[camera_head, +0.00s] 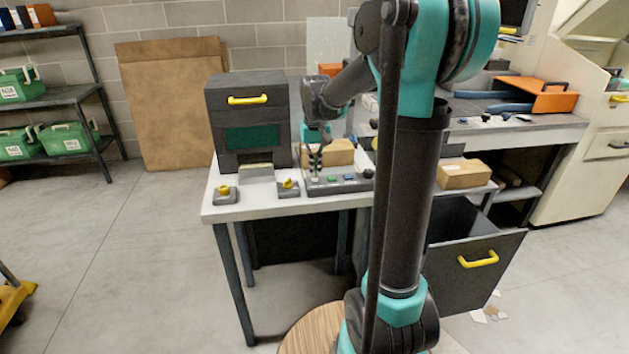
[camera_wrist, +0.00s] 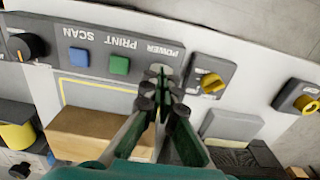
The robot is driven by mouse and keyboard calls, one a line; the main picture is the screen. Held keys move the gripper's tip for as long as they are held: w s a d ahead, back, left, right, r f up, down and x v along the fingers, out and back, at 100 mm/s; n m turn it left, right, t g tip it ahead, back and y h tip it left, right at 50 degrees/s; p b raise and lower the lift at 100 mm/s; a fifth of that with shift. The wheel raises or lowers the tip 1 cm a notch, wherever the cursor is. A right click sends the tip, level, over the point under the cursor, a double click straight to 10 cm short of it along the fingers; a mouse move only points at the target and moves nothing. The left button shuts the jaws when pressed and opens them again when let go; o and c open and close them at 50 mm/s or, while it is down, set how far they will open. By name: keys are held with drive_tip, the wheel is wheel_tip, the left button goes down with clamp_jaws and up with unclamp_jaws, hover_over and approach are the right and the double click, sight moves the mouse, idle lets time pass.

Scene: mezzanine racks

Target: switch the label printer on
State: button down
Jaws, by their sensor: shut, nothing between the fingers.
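The label printer (camera_head: 247,112) appears to be the dark box with a yellow handle and green window on the white table. A grey control panel (camera_head: 325,187) lies at the table's front, right of the box. In the wrist view the panel (camera_wrist: 100,42) reads upside down, with POWER, PRINT and SCAN labels, a green button (camera_wrist: 119,65), a blue button (camera_wrist: 79,57) and a black knob (camera_wrist: 22,47). My gripper (camera_wrist: 160,76) is shut and empty, its tips at the POWER control. They largely cover that control, so its position and any contact cannot be told.
Two yellow rotary switches (camera_wrist: 212,83) (camera_wrist: 302,98) sit on grey bases beside the panel. A cardboard box (camera_wrist: 95,134) lies behind it. An open drawer (camera_head: 477,262) juts out at the right.

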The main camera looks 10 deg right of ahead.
sight(315, 179)
drive_tip(key=shift+f, duration=0.7)
idle(0.4)
drive_tip(key=shift+r, duration=3.5)
drive_tip(key=s+d+f+t, duration=0.2)
drive_tip(key=s+f, duration=0.6)
drive_tip(key=s, duration=0.3)
drive_tip(key=s+d+f+t, duration=0.2)
drive_tip(key=s+f, duration=0.7)
drive_tip(key=s, duration=0.2)
drive_tip(key=shift+f, duration=0.25)
